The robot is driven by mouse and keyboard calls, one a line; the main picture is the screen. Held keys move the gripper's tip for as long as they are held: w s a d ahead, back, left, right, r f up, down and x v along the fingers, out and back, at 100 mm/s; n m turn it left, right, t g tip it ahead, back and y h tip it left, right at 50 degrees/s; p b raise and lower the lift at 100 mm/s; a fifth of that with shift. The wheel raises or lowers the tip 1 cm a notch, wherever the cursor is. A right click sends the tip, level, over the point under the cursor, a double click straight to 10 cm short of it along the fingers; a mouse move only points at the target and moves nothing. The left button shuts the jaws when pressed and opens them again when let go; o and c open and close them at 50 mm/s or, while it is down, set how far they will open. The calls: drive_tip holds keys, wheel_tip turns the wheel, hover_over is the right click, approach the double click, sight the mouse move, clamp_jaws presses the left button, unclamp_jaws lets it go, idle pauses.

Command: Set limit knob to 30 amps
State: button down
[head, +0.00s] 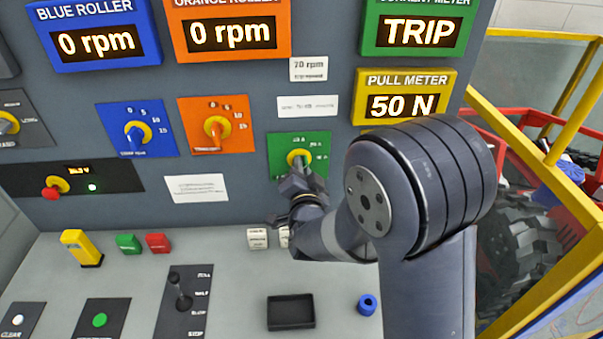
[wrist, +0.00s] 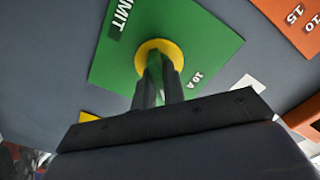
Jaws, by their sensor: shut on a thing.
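The limit knob (head: 298,156) has a yellow collar on a green plate (head: 318,141) at the right of the panel, with amp markings around it. My gripper (head: 298,170) reaches it from below and in front. In the wrist view, my gripper (wrist: 158,78) is shut on the knob's handle, inside the yellow collar (wrist: 172,47) on the green plate (wrist: 222,50). A "10 A" mark and the end of the word "LIMIT" show there. The fingers hide most of the handle, so I cannot tell its exact setting. The green current meter (head: 418,30) reads TRIP.
The yellow pull meter (head: 404,95) reads 50 N. Both roller displays read 0 rpm. Blue (head: 137,129) and orange (head: 217,124) knob plates are to the left. A black tray (head: 291,312), a blue ring (head: 367,304) and a lever (head: 180,290) are on the desk below. A yellow rail (head: 540,190) stands right.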

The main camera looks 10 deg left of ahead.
drive_tip(key=f+m+b, duration=0.1)
drive_tip(key=m+b, duration=0.1)
drive_tip(key=b, duration=0.2)
drive_tip(key=m+b, duration=0.3)
drive_tip(key=b, duration=0.4)
drive_tip(key=m+b, duration=0.3)
drive_tip(key=b, duration=0.1)
drive_tip(key=shift+r+b, duration=0.15)
drive_tip(key=shift+b, duration=0.25)
drive_tip(key=shift+r+m+b, duration=0.1)
drive_tip(key=shift+m+b, duration=0.3)
drive_tip(key=shift+m, duration=0.1)
drive_tip(key=c, duration=1.5)
unclamp_jaws()
drive_tip(key=shift+r, duration=0.1)
drive_tip(key=v, duration=1.1)
